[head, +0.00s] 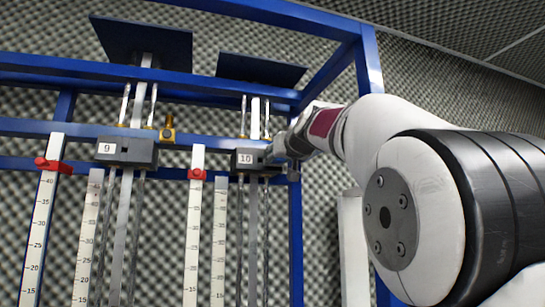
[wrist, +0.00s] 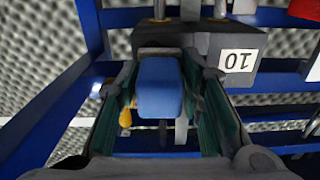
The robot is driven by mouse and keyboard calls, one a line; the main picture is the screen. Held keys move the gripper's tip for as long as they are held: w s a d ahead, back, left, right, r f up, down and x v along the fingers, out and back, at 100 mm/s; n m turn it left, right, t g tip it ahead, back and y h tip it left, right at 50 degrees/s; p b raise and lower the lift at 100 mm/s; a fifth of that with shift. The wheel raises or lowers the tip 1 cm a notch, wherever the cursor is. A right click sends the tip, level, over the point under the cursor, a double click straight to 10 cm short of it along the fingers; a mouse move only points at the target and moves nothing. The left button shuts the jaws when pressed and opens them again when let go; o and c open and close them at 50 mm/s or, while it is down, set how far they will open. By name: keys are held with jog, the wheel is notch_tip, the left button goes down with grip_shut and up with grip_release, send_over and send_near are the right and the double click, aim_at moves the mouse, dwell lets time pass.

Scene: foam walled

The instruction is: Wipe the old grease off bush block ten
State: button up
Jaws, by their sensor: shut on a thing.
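Bush block ten is a dark grey block (head: 248,160) with a white "10" label, on the blue frame's rail around upright rods. In the wrist view the block (wrist: 205,45) is just ahead, its label upside down. My gripper (head: 279,150) is at the block's right side in the head view. In the wrist view my gripper (wrist: 161,80) is shut on a blue pad (wrist: 160,88), held between green-faced fingers. The pad's far end is up at the block; I cannot tell whether it touches. No grease can be made out.
Block nine (head: 126,151) sits further left on the same rail, with a brass fitting (head: 168,131) beside it. White scales (head: 193,230) with red clamps hang between. The blue post (head: 296,240) stands close below my gripper. Dark plates (head: 262,69) are overhead.

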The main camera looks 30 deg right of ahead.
jog(key=a, duration=0.1)
jog(key=w+a, duration=0.1)
jog(key=a, duration=0.1)
jog(key=shift+w+b, duration=0.1)
jog(key=shift+b, duration=0.2)
dwell(1.2)
jog(key=shift+a, duration=0.1)
jog(key=shift+b+v, duration=0.3)
jog(key=shift+v, duration=2.7)
jog(key=v, duration=0.3)
jog(key=shift+w, duration=0.1)
